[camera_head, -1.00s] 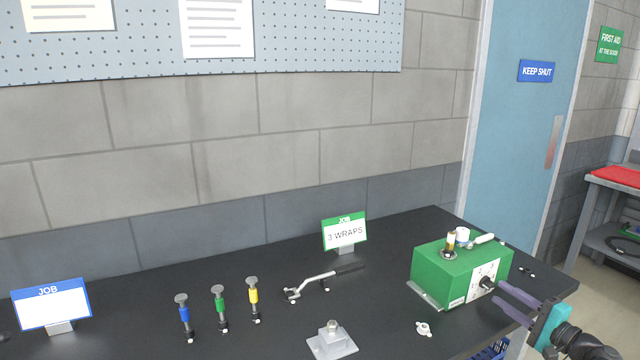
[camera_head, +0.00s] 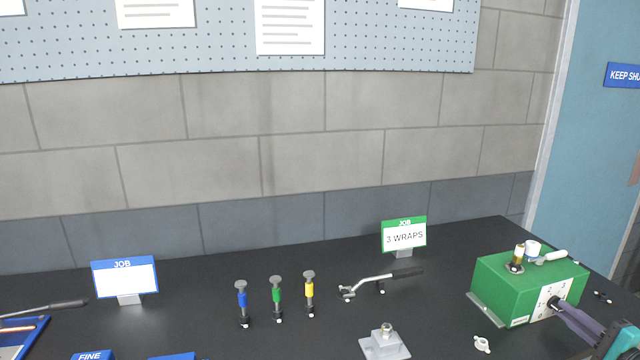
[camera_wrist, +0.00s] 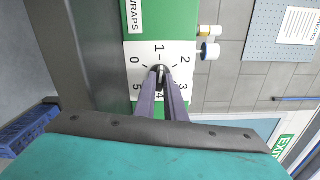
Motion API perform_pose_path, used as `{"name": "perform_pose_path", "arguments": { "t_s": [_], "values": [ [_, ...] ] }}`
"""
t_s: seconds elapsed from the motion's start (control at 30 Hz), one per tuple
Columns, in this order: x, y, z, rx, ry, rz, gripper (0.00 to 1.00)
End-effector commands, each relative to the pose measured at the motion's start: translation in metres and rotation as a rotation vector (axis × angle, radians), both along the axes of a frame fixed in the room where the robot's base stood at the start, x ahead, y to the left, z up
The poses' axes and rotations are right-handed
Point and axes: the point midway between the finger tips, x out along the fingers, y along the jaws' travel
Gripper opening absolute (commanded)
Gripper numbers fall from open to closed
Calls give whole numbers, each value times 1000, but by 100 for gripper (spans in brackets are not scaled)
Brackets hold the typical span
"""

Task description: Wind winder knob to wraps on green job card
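The green winder box (camera_head: 508,287) stands at the bench's right end. Its white dial plate (camera_wrist: 136,60) is numbered 0 to 5. The dark winder knob (camera_wrist: 160,72) sits at the dial's centre, by the 1. The fingers hide part of it, and its exact pointing is unclear. My gripper (camera_wrist: 160,82) has its purple fingers drawn close on both sides of the knob, apparently gripping it. In the head view, my gripper (camera_head: 562,308) reaches the dial face from the lower right. The green job card (camera_head: 404,236) reads "3 WRAPS".
A blue job card (camera_head: 125,278) looks blank. Blue, green and yellow tools (camera_head: 277,293) stand mid-bench beside a crank handle (camera_head: 380,283). A grey block (camera_head: 385,344) is at the front. A white-capped post and lever (camera_head: 533,250) top the box.

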Motion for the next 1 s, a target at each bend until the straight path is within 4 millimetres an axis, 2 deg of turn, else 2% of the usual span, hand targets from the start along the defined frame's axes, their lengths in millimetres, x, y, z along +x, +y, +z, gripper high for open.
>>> {"name": "perform_pose_path", "arguments": {
  "t_s": [0.27,1.0],
  "values": [
    [0,0,1,32,8,0,0],
    [0,0,2,260,64,0,0]
  ]
}}
